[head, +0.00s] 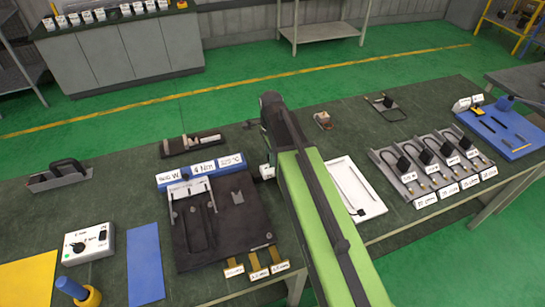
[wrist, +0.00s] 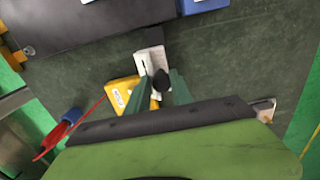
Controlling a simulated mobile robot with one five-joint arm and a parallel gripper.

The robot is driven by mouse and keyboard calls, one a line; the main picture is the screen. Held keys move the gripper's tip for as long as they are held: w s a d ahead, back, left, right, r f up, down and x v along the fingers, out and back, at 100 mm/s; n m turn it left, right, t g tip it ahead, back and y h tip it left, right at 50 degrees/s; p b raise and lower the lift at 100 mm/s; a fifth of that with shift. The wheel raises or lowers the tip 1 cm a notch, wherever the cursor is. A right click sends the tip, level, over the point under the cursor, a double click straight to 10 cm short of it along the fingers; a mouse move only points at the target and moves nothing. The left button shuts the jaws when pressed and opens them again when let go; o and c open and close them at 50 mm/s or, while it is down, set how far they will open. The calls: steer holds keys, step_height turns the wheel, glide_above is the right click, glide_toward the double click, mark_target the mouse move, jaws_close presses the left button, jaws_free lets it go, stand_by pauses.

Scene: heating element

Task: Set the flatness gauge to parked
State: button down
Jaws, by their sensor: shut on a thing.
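I take the flatness gauge to be the small white piece (wrist: 148,60) with a dark round knob (wrist: 161,80), seen in the wrist view just beside the dark board. My gripper (wrist: 160,82) has its two green fingers closed on the dark knob. A yellow box (wrist: 120,94) with a white label lies close behind the left finger. In the head view my arm hides the gripper and most of the gauge; a small white bit (head: 266,172) shows at the arm's left edge. I cannot read any setting on the gauge.
The dark board (head: 232,240) with its blue labelled edge stands left of my arm. A white tray (head: 370,207) and several labelled plates lie to the right. A red lead (wrist: 85,125) curls near the table's front edge. Dark mat is bare behind the gripper.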

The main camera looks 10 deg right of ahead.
steer(key=shift+w+d, duration=0.1)
steer(key=shift+d, duration=0.2)
steer(key=c, duration=1.6)
jaws_free()
steer(key=shift+f, duration=0.1)
steer(key=o, duration=0.3)
steer(key=shift+w+f, duration=0.15)
steer(key=shift+o, duration=0.2)
steer(key=shift+a, duration=0.2)
steer(key=shift+r, duration=0.25)
step_height(320, 180, up, 17)
steer(key=p, duration=1.7)
